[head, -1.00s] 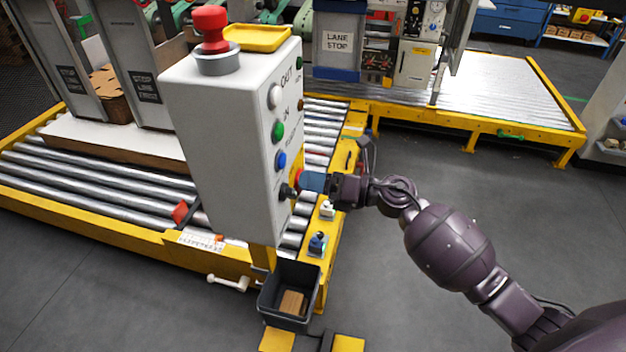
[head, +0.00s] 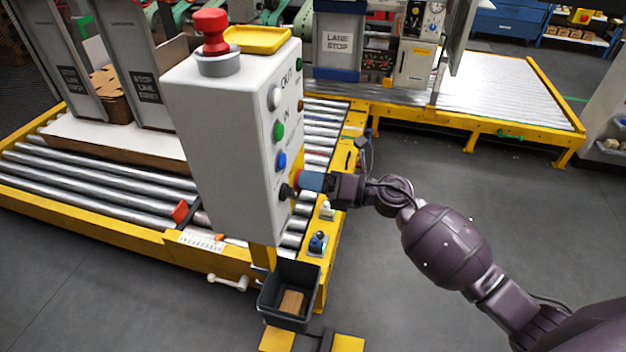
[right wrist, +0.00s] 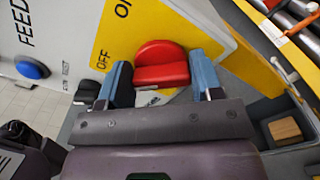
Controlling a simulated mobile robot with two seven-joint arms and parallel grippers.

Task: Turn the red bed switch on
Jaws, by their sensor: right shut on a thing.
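The red bed switch (right wrist: 162,64) is a round red knob with a raised grip on a yellow plate (right wrist: 143,32) marked OFF and ON in the right wrist view. My right gripper (right wrist: 165,85) has its blue fingers on either side of the knob and is shut on it. In the head view my right gripper (head: 311,181) reaches the right-hand face of the white control box (head: 225,140), and its fingers mostly hide the red switch there. My left gripper is not in view.
A blue button (head: 281,160), a green button (head: 278,131) and a black knob (head: 287,191) sit close by on the same face. A red mushroom button (head: 210,25) tops the box. Below stand a roller conveyor (head: 90,185) and a dark bin (head: 284,312).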

